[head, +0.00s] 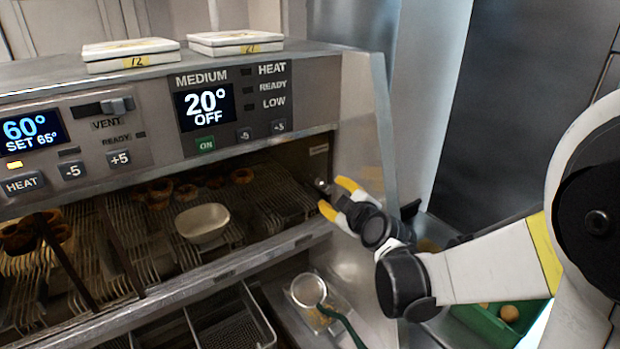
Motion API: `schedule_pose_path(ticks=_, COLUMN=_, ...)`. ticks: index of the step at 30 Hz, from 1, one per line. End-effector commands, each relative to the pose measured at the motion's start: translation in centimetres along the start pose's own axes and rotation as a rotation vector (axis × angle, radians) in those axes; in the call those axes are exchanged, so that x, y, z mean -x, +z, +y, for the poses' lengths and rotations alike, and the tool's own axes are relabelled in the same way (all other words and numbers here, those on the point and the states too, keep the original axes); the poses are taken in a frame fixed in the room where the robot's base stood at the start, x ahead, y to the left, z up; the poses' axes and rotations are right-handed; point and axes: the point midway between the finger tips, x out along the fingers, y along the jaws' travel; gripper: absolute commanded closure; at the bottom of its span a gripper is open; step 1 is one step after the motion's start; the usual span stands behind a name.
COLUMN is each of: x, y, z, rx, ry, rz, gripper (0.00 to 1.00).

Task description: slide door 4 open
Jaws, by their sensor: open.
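The heated cabinet (230,262) fills the left and middle of the head view, with a long, low opening under its control panels. No number 4 is legible on it. A small metal knob (320,184) shows at the right end of the opening, under a small label. I cannot tell for certain whether it belongs to door 4. My gripper (335,196) reaches in from the right, its two yellow-tipped fingers apart. The tips are close to the knob; I cannot tell whether they touch it. The door's edges are hard to make out.
Inside the cabinet are wire racks, a white bowl (202,223) and several brown fried pieces. Two boxes (131,54) stand on top. Below are wire baskets (232,331) and a strainer with a green handle (309,290). A green crate (488,330) is at lower right.

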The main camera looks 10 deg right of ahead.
Motion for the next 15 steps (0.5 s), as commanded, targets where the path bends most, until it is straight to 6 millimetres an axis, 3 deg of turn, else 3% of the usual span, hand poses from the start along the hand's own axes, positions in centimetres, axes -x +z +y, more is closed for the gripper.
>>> schedule_pose_path(ticks=6, x=-3.8, y=-0.1, z=0.0, rx=-0.001, ry=-0.002, rz=0.000, gripper=0.54)
schedule_pose_path(ticks=15, x=-5.3, y=0.0, z=0.0, rx=-0.001, ry=-0.001, rz=0.000, gripper=0.54)
